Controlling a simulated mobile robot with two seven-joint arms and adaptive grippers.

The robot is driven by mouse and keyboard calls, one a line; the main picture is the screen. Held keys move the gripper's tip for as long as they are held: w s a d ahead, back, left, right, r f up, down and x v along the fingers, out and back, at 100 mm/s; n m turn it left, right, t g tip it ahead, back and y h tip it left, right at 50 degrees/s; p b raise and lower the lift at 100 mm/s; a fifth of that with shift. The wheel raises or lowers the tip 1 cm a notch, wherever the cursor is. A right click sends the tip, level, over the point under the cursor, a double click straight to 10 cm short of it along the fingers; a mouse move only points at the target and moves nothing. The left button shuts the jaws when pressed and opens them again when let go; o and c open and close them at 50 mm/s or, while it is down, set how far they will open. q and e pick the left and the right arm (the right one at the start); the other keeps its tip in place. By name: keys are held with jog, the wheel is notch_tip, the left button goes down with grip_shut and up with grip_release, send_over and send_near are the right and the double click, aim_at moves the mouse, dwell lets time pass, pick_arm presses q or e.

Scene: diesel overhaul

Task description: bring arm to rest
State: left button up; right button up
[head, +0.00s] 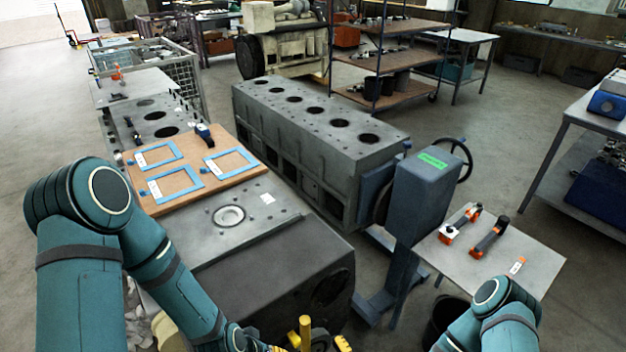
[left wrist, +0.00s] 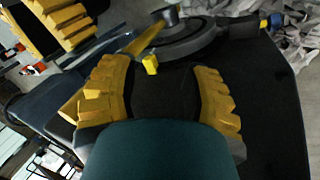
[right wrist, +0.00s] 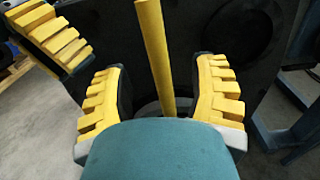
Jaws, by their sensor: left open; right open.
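My left arm (head: 150,260) comes in from the left of the head view and reaches down to the bottom middle. My left gripper (left wrist: 160,72) is open in the left wrist view, with nothing between its fingers. My right arm (head: 492,318) shows at the bottom right of the head view. My right gripper (right wrist: 160,66) is open in the right wrist view. A yellow rod (right wrist: 156,40) shows upright in the gap between its fingers; I cannot tell its depth. Each wrist view also shows yellow finger pads of the other gripper at its upper left, so the two grippers are close together.
A dark engine part (head: 270,275) stands under the left arm, beside a wooden board (head: 183,200) with blue frames. A long engine block (head: 310,130) on a blue stand (head: 428,200) is behind. A small table (head: 535,262) with orange tools stands near my right arm.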

jog(key=s+a+r+n+g+y+b, duration=0.25)
jog(key=s+a+n+g+y, duration=0.4)
jog(key=s+n+g, duration=0.45)
jog(key=s+d+f+n+g+h, duration=0.45)
jog(key=s+n+g, duration=0.2)
jog(key=g, duration=0.25)
jog(key=w+d+f+n+t+h+b, duration=0.2)
jog(key=w+d+f+n+h, duration=0.1)
jog(key=d+f+n+h, duration=0.4)
jog(key=w+d+r+n+t+h, duration=0.1)
jog(key=w+r+t, duration=0.1)
jog(key=w, duration=0.3)
jog(key=w+d+r+n+t+h+b, duration=0.1)
jog(key=w+r+t, duration=0.1)
jog(key=w, duration=0.3)
jog(key=shift+w+d+t, duration=0.35)
jog(key=shift+w+t, duration=0.05)
jog(key=shift+t, duration=0.5)
